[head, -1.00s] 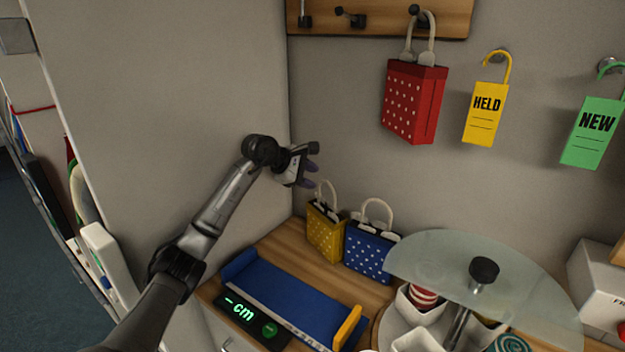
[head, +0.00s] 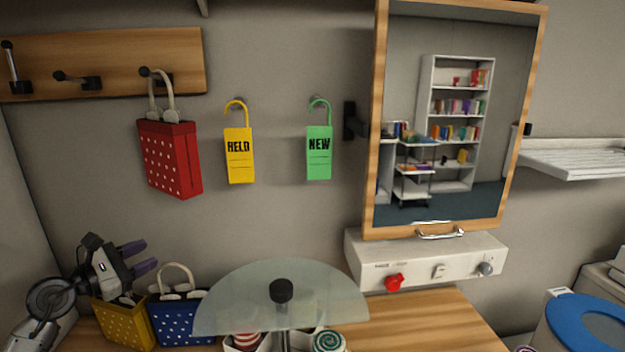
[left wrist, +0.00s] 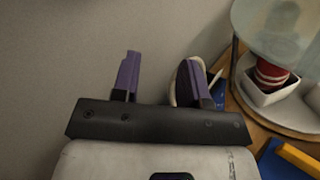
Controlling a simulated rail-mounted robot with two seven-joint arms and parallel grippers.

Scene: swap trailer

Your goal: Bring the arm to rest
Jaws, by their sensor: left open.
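My left gripper (head: 141,257) is at the lower left of the head view, with its purple fingers apart and nothing between them. It is above the yellow dotted bag (head: 125,325) and to the upper left of the blue dotted bag (head: 180,320). The arm hides part of the yellow bag's top. In the left wrist view the open fingers (left wrist: 160,68) point toward the grey wall, and a pale bag handle shows behind the right finger. My right gripper is in neither view.
A red dotted bag (head: 170,160) hangs on the hook board (head: 110,62). A yellow HELD tag (head: 239,158) and green NEW tag (head: 319,155) hang on the wall. A glass-topped carousel (head: 235,310) stands near the bags. A wood-framed mirror (head: 370,130) is at right.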

